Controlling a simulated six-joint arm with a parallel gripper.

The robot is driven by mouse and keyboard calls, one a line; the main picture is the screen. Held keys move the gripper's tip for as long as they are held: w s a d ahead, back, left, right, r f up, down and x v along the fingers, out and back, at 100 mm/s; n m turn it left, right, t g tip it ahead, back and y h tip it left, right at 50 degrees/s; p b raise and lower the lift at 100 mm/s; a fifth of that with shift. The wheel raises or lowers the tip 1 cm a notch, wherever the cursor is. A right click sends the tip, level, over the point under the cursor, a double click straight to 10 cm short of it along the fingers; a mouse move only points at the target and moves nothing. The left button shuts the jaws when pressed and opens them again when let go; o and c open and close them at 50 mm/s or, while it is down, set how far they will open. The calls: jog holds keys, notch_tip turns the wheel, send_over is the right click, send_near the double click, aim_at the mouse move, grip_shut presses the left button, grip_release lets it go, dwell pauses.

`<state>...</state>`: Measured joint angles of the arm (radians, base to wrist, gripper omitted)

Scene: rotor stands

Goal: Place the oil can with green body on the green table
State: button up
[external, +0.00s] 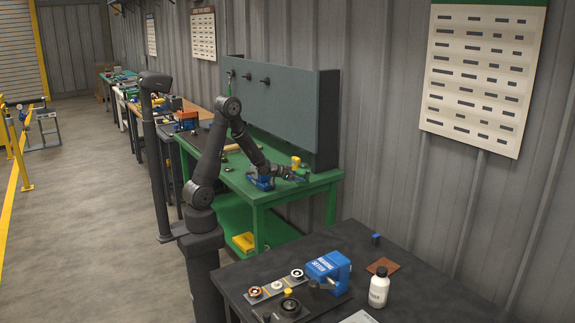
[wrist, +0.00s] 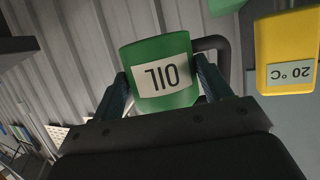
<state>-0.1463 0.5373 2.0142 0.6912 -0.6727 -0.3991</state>
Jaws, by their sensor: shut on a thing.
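The oil can has a green body with a white OIL label that reads upside down in the wrist view (wrist: 163,73). My gripper (wrist: 163,88) is shut on it, with one finger at each side of the body. A dark handle curves out at the can's right. In the external view my gripper (external: 292,175) is low over the right part of the green table (external: 262,198), and the small green can (external: 302,173) shows at its end. I cannot tell whether the can touches the tabletop.
A yellow thing labelled 20 °C (wrist: 287,50) is close to the can's right in the wrist view. A blue item (external: 262,182) sits on the green table under my forearm. A grey panel (external: 275,105) stands along the table's back. A dark bench (external: 420,275) with a white bottle (external: 379,288) is in front.

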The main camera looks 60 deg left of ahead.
jog(key=shift+d, duration=0.15)
dwell(0.6)
jog(key=s+d+r+m+g+h, duration=0.1)
jog(key=s+d+m+g+h, duration=0.2)
jog(key=d, duration=0.9)
jog(key=s+d+r+m+g+h, duration=0.1)
jog(key=s+d+m+g+h, duration=0.3)
jog(key=d, duration=0.8)
jog(key=s+d+r+m+h, duration=0.25)
jog(key=s+d, duration=0.25)
jog(key=d, duration=0.7)
jog(key=s+d+m+g, duration=0.4)
jog(key=s+d, duration=0.6)
jog(key=s, duration=0.2)
jog(key=shift+s+d+g, duration=0.25)
jog(key=shift+d+g, duration=0.15)
jog(key=w+a+f, duration=0.1)
jog(key=w+f, duration=0.1)
jog(key=w, duration=0.1)
jog(key=w+a+f, duration=0.1)
jog(key=w+f, duration=0.1)
jog(key=w, duration=0.2)
jog(key=w+a+f, duration=0.1)
jog(key=w+f, duration=0.2)
jog(key=w, duration=0.1)
jog(key=shift+w, duration=0.1)
jog(key=shift+f, duration=1.75)
